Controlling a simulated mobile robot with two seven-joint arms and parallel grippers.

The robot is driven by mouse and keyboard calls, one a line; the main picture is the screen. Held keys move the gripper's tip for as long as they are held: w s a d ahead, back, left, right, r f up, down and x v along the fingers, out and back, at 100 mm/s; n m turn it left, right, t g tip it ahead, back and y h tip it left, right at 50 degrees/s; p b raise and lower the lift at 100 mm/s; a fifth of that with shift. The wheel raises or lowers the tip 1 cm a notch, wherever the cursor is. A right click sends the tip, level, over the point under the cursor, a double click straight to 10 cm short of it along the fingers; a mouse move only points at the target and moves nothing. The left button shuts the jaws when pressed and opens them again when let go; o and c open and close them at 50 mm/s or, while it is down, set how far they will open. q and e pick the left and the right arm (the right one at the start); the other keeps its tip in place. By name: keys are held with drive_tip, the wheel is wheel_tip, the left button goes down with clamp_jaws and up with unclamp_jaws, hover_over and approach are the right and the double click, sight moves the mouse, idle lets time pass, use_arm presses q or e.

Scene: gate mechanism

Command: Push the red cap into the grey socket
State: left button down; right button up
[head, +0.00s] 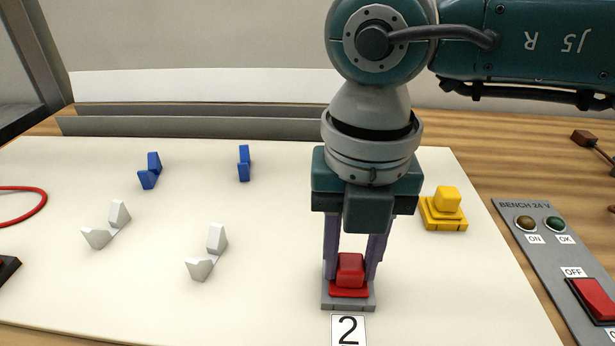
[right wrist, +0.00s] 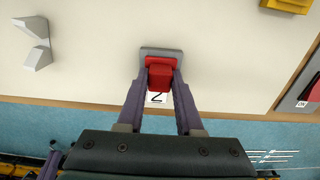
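The red cap (head: 350,270) is a red block with a wider red flange at its foot. It stands upright on the grey socket (head: 348,303), behind the label "2". How deep it sits is hard to tell. My right gripper (head: 352,262) points straight down, with one purple finger on each side of the cap, and appears shut on it. The right wrist view shows the fingertips against both sides of the red cap (right wrist: 160,77), with the grey socket (right wrist: 161,52) beyond.
A yellow block on a yellow base (head: 443,208) stands right of my gripper. Two white (head: 207,252) and two blue angled holders (head: 244,164) stand to the left on the pale board. A switch panel (head: 550,250) lies at the right. The board's middle is clear.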

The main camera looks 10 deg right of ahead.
drive_tip(key=o, duration=0.6)
